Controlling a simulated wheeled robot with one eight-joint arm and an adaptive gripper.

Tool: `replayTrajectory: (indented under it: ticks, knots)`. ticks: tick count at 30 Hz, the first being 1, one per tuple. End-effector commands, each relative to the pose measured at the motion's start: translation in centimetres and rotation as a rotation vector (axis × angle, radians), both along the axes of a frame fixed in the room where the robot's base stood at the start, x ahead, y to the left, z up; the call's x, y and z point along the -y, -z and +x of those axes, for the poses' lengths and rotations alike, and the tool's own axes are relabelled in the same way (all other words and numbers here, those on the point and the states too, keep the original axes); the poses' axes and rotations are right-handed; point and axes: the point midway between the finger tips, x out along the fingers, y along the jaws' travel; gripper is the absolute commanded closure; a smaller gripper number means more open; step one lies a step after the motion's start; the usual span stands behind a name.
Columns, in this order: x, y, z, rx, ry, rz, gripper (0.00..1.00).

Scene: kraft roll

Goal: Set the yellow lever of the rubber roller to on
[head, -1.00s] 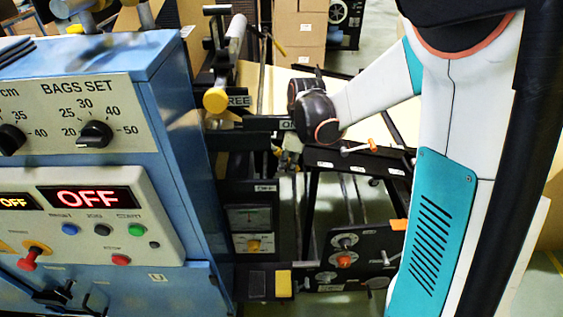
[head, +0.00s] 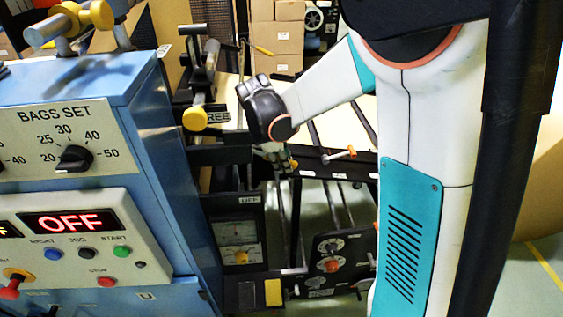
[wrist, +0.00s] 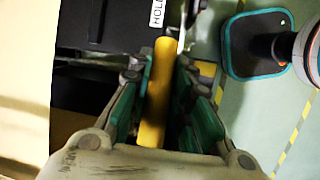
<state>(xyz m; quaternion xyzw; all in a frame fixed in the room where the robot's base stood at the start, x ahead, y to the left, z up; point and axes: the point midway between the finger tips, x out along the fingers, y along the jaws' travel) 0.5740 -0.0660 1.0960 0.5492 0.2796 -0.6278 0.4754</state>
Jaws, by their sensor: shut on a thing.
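In the wrist view a long yellow lever (wrist: 158,85) runs up between the green-padded fingers of my gripper (wrist: 160,72), which is closed on it. A partly visible white label (wrist: 159,12), seeming to read "HOL", sits at its far end. In the head view my gripper (head: 276,156) hangs below my dark wrist, beside the black frame of the machine. The held lever is mostly hidden there. A separate yellow round-ended handle (head: 195,118) stands left of it, next to a label reading "FREE" (head: 217,116). I cannot tell the lever's exact setting.
A blue control cabinet (head: 150,110) with an "OFF" display (head: 70,223) stands close on the left. A black panel with knobs (head: 338,262) is below right of my gripper. Cardboard boxes (head: 277,35) stand behind. The wrist view shows green floor with yellow-black tape (wrist: 292,140).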

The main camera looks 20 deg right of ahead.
Motion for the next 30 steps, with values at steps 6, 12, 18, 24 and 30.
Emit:
replayTrajectory:
  ticks: [6, 12, 18, 24, 30]
  knots:
    - [0.0, 0.0, 0.1, 0.001, 0.0, 0.0, 1.0]
    - [0.0, 0.0, 0.1, 0.001, 0.0, 0.0, 0.72]
    - [0.0, -0.1, 0.0, 0.001, 0.0, 0.0, 0.72]
    - [-0.7, -2.1, -0.1, 0.001, -0.002, 0.0, 0.72]
    - [-1.9, -6.0, -0.4, 0.001, -0.002, 0.001, 0.72]
